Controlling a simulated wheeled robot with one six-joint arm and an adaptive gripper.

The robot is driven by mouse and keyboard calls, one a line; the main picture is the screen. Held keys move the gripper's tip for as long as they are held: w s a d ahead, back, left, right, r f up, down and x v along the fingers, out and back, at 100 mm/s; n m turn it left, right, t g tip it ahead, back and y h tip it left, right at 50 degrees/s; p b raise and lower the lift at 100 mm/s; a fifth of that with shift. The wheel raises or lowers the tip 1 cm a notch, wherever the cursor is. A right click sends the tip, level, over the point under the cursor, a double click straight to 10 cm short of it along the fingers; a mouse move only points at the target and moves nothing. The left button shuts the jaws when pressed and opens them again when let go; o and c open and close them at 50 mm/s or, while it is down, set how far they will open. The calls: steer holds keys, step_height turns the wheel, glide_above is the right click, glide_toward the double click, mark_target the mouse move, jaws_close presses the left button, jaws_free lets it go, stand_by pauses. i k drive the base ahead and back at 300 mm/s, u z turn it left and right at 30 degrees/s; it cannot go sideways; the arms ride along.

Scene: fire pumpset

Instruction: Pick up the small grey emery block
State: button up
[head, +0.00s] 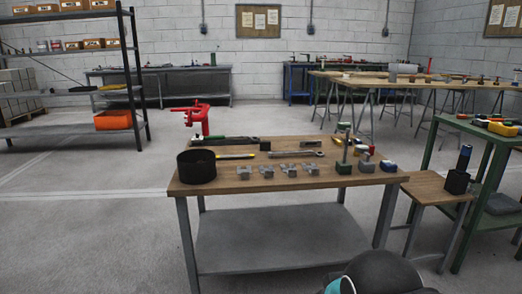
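Several small grey pieces stand in a row along the front of the wooden-topped workbench (222,182). They include one at the left (244,173), one beside it (267,172), one further right (290,170) and one at the right of the row (312,169). They are irregular in outline, and I cannot tell whether any is the emery block. A blue-grey block (389,166) sits near the bench's right corner. My gripper is not in view; a dark rounded part of my arm shows at the bottom edge.
A black round container (196,166) stands at the bench's left end. A red tool (197,116) rises behind it. A yellow tool (235,156) and a spanner (297,154) lie mid-bench. Floor is clear at left.

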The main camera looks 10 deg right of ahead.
mark_target(265, 145)
steer(key=u, duration=0.7)
steer(key=i, duration=1.2)
steer(key=z, duration=0.25)
